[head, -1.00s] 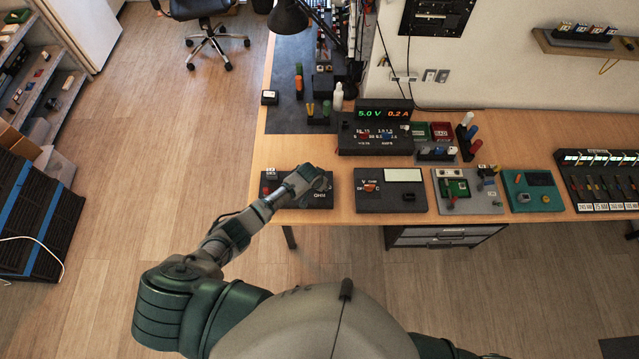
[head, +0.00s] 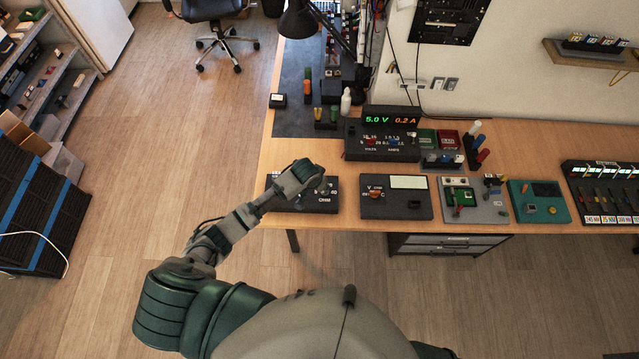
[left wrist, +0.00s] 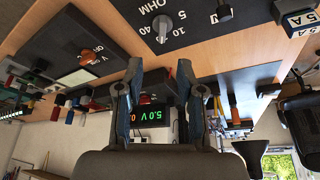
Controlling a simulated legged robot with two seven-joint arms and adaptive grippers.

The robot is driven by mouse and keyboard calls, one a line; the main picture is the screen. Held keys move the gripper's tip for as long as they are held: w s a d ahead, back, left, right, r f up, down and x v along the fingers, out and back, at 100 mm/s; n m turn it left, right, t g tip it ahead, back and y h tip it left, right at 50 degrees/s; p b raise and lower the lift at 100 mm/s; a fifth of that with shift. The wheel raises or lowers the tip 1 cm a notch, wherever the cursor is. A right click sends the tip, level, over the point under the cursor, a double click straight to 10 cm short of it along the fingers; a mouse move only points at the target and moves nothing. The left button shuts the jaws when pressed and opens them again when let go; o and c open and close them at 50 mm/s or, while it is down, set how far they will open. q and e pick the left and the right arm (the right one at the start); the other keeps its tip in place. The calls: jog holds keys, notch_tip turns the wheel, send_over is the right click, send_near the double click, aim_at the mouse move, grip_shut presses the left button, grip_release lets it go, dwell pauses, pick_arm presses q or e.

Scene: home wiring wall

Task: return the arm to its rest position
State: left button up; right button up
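My left arm reaches up from the lower left in the head view. Its gripper (head: 304,172) is above the black OHM box (head: 322,203) at the table's front edge and hides part of it. In the left wrist view the two fingers of this gripper (left wrist: 159,68) stand apart with nothing held between them. The OHM dial (left wrist: 162,26) shows beyond the fingers, apart from them. My right gripper is outside both views.
The wooden table (head: 530,150) carries a power supply (head: 378,148) reading 5.0 V and 0.2 A, a V meter box (head: 414,202), a grey board (head: 486,211) and a teal board (head: 550,212). A black lamp (head: 298,20) stands behind. Open floor (head: 150,130) lies left of the table.

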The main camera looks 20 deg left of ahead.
pick_arm(q)
jog(key=shift+s+r, duration=0.2)
jog(key=shift+r, duration=0.2)
